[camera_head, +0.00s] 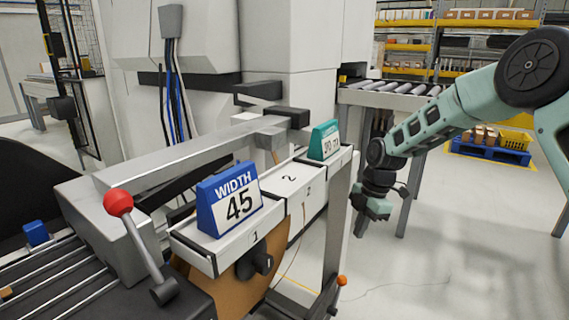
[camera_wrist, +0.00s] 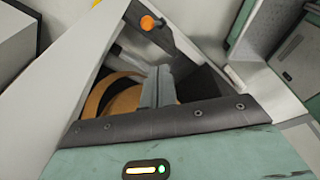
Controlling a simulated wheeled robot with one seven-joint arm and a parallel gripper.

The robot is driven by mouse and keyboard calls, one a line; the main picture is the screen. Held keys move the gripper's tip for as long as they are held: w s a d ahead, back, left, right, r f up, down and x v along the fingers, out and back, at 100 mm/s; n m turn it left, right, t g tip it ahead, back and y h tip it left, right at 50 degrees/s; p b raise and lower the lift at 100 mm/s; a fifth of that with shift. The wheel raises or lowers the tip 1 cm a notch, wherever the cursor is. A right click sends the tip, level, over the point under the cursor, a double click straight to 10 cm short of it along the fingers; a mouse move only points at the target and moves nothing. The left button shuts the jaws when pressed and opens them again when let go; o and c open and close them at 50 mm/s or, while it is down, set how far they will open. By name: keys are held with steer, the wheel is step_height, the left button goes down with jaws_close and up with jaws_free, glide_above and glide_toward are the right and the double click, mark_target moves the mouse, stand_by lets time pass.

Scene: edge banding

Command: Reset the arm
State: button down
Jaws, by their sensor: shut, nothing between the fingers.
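My arm reaches in from the right in the head view, with its pale green links bent down. My gripper (camera_head: 377,212) hangs at the arm's end, pointing down, to the right of the edge-banding machine and apart from it. The gripper also shows in the wrist view, where its grey fingers (camera_wrist: 158,87) are together with nothing between them.
A red-knobbed lever (camera_head: 118,203) rises at left. A brown roll (camera_head: 235,283) sits below. A roller conveyor (camera_head: 390,92) is behind. The right floor is clear.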

steer(key=s+d+r+m+t+h, duration=0.1)
steer(key=s+d+r+m, duration=0.2)
steer(key=s+m, duration=0.45)
steer(key=s+d+r+m+t+h, duration=0.1)
steer(key=s+d+r+m, duration=0.15)
steer(key=s+m, duration=0.55)
steer(key=s+d+r+m+t, duration=0.1)
steer(key=s+d+r+m, duration=0.15)
steer(key=s+m, duration=0.55)
steer(key=s+a+r+n+g, duration=0.1)
steer(key=s+a+n, duration=0.4)
steer(key=s+a, duration=0.3)
steer(key=s+a+r+n+g, duration=0.1)
steer(key=s+a+r+n, duration=0.1)
steer(key=s+a+n, duration=0.6)
step_height(320, 180, up, 24)
steer(key=w+a+m+p, duration=0.1)
steer(key=a+m+p, duration=0.1)
steer(key=p, duration=2.2)
steer(key=shift+w+a+r+m+g+p, duration=0.15)
steer(key=shift+w+m+g+p, duration=0.15)
steer(key=shift+m, duration=0.25)
